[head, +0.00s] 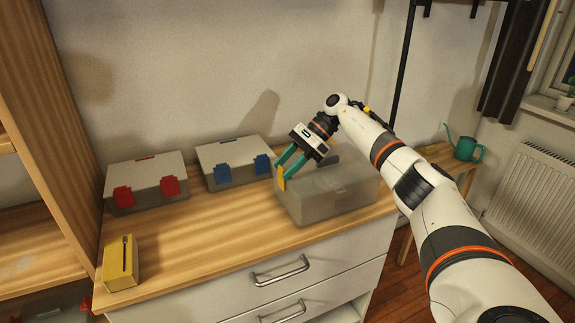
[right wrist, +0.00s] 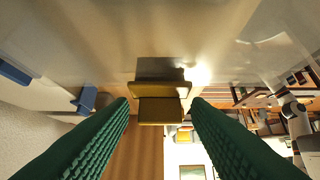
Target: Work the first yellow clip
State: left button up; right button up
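A yellow clip (head: 281,179) is on the near left part of a grey, see-through case (head: 325,207) on the wooden top. My right gripper (head: 286,168), with green fingers, reaches down to this clip from above. In the right wrist view the clip (right wrist: 160,108) lies centred between the two spread fingertips (right wrist: 161,104), with a small gap on each side. The right gripper is open and holds nothing. Part of the case is hidden by my right gripper and arm. My left gripper is out of view.
A case with blue clips (head: 235,164) stands close left of the grey case. A case with red clips (head: 147,182) is further left. A yellow box (head: 121,263) stands at the front left. The wooden top (head: 205,235) in front is clear.

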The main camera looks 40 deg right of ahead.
jog(key=shift+o, duration=0.3)
jog(key=shift+d, duration=0.1)
jog(key=shift+d+r, duration=0.2)
jog(key=shift+r, duration=0.05)
jog(key=v, duration=0.9)
jog(key=shift+a, duration=0.1)
jog(key=shift+p+v, duration=1.2)
jog(key=shift+p, duration=1)
jog(key=shift+f, duration=0.1)
